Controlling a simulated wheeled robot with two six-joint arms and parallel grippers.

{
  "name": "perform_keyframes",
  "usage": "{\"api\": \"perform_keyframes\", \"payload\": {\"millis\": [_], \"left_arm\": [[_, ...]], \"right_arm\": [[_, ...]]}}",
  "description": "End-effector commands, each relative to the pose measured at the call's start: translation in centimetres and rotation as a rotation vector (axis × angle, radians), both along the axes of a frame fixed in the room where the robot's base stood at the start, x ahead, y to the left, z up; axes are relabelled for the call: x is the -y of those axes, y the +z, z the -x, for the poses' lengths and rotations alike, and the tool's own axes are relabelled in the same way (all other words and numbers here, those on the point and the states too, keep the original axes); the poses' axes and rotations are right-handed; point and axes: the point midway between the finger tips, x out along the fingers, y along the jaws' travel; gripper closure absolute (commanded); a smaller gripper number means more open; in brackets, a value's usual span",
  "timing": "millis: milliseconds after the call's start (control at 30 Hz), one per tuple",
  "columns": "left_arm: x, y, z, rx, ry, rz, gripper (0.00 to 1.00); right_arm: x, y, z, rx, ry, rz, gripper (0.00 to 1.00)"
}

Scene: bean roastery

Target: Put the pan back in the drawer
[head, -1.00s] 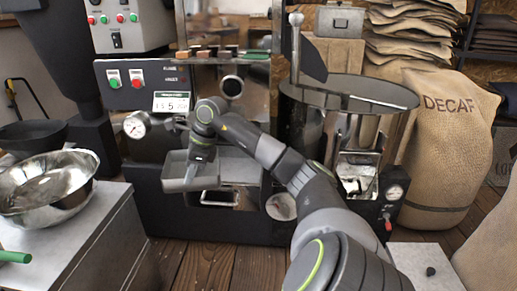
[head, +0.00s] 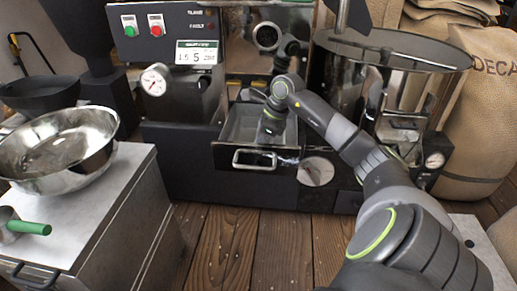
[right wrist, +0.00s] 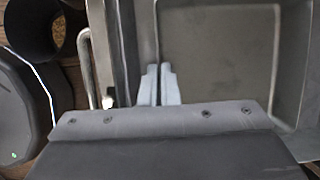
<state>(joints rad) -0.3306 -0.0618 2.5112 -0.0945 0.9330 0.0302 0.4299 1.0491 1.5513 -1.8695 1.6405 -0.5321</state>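The grey rectangular pan (head: 242,126) is level inside the open drawer (head: 226,158) below the machine's front. Whether it rests fully on the drawer's floor I cannot tell. My right gripper (head: 268,132) reaches down at the pan's front part and hides some of it. In the right wrist view, the fingers (right wrist: 160,85) are close together on the pan's wall, with the pan's (right wrist: 220,60) inside to the right. The drawer's metal handle (head: 254,160) also shows in the right wrist view (right wrist: 88,70). My left gripper is not in view.
A steel bowl (head: 60,150) and a green-handled scoop (head: 30,228) sit on the metal cabinet (head: 110,215) at left. A round cooling drum (head: 400,62) stands right of the drawer. The wooden floor (head: 230,240) in front of it is clear.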

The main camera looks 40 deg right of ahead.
Motion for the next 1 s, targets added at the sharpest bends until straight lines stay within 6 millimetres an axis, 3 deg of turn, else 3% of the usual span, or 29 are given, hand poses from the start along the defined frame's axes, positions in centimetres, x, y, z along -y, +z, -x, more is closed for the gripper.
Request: {"api": "perform_keyframes", "payload": {"millis": [33, 400, 600, 867, 1000], "left_arm": [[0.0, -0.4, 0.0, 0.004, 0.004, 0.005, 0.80], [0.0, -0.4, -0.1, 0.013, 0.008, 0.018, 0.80], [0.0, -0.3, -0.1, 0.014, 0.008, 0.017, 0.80], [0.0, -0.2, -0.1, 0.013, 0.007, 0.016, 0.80], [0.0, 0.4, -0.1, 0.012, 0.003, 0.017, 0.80]], "right_arm": [[0.0, -0.8, 0.0, 0.001, 0.000, 0.000, 1.00], [0.0, -1.1, 0.0, 0.003, 0.001, 0.002, 1.00], [0.0, -1.0, 0.0, 0.001, 0.000, 0.002, 0.76], [0.0, -1.0, 0.0, 0.001, 0.000, 0.002, 0.76], [0.2, 0.1, 0.2, 0.002, 0.000, 0.002, 0.76]]}}
